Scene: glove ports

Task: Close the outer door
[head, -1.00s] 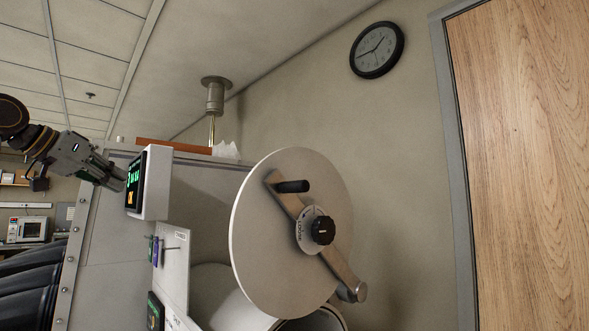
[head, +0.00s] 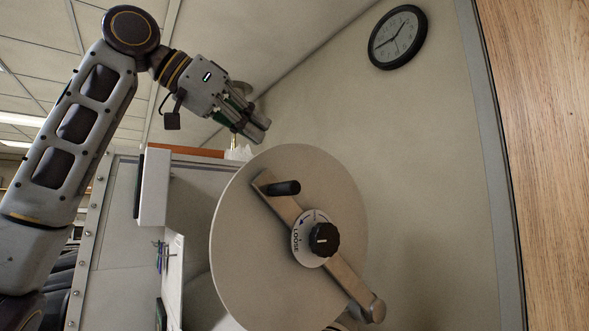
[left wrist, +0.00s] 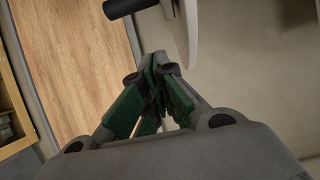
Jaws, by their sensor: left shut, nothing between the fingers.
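The outer door (head: 245,235) is a large pale round disc standing open, tilted, in the middle of the head view. A metal bar crosses its face, with a black handle (head: 284,188) near its upper end and a black knob (head: 323,239) at the centre on a dial reading LOOSE. My left gripper (head: 258,130) is shut and empty, above the disc's top edge and apart from it in the picture. In the left wrist view my gripper (left wrist: 165,88) has its fingers together, with the door's edge (left wrist: 187,30) and handle (left wrist: 128,6) beyond. My right gripper is not in view.
A white display box (head: 153,187) is mounted on the glove box wall, left of the disc. An orange-brown strip (head: 185,151) lies on top of the box. A clock (head: 397,37) hangs on the wall; a wooden door (head: 545,140) stands at the right.

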